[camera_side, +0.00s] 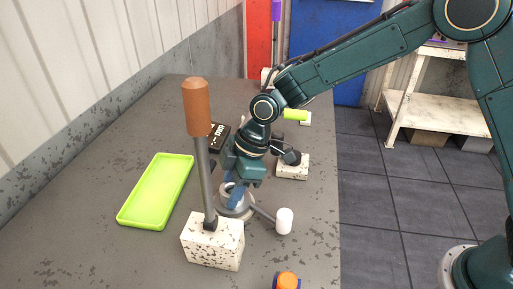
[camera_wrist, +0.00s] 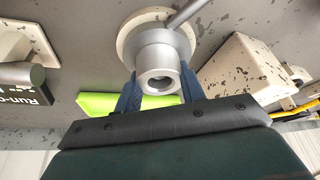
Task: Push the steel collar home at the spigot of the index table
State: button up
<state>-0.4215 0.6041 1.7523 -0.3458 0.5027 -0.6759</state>
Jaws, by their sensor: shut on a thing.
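The steel collar (camera_wrist: 158,58) is a grey ring with an open bore, between the two blue fingers of my gripper (camera_wrist: 160,92) in the wrist view. My gripper is shut on it. In the side view my gripper (camera_side: 236,193) points down over the index table (camera_side: 238,211), a round pale base with a rod ending in a white knob (camera_side: 284,221). The base also shows behind the collar in the wrist view (camera_wrist: 123,43). The spigot is hidden by the collar and fingers. I cannot tell how far the collar sits on it.
A speckled white block (camera_side: 212,243) carries a tall lever with a brown handle (camera_side: 197,107), close in front of my gripper. A lime tray (camera_side: 157,192) lies left. A black labelled box (camera_side: 218,136) and another white block (camera_side: 292,168) stand near. An orange-and-blue item (camera_side: 287,281) lies at the front edge.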

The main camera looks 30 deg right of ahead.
jog(key=o, duration=1.3)
jog(key=shift+c, duration=0.2)
jog(key=shift+f, duration=0.1)
jog(key=v, duration=1.4)
